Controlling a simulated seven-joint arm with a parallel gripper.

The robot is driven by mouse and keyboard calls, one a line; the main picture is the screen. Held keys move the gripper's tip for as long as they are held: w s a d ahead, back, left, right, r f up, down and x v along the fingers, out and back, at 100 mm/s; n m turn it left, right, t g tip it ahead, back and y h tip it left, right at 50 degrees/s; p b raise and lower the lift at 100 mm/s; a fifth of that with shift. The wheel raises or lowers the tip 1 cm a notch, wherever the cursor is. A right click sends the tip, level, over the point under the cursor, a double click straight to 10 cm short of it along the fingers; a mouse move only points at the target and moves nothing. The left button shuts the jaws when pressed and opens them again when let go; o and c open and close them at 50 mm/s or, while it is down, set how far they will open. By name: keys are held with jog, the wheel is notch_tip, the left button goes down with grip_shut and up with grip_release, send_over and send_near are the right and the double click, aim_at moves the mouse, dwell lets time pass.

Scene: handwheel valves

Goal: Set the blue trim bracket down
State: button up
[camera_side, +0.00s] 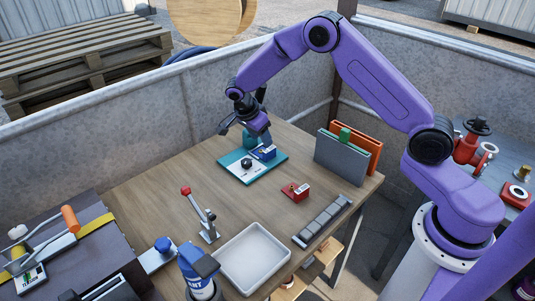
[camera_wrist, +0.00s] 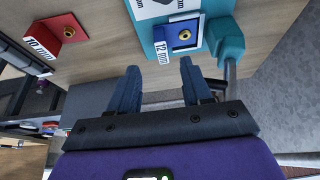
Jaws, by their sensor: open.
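The blue trim bracket (camera_side: 265,152) sits on the teal board (camera_side: 233,174) under my gripper. In the wrist view the bracket (camera_wrist: 183,37) shows a blue face with a round brass-coloured centre and a white "12 mm" label. My gripper (camera_wrist: 160,68) is open, with nothing between its two dark blue fingers. The fingertips point toward the bracket and appear apart from it. In the side view my gripper (camera_side: 260,138) is just above the bracket, and its fingertips are hard to make out.
A red "10 mm" bracket (camera_side: 296,192) stands on the table to the right. A black knob (camera_side: 247,164) is on the board. A teal fixture (camera_wrist: 226,40) stands close beside the bracket. Grey and orange panels (camera_side: 341,161), a lever (camera_side: 197,205) and a white tray (camera_side: 254,257) are around.

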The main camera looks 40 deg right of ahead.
aim_at(267, 150)
jog(key=shift+x, duration=4.2)
jog(key=shift+w+a, duration=0.1)
jog(key=shift+a, duration=0.05)
grip_shut()
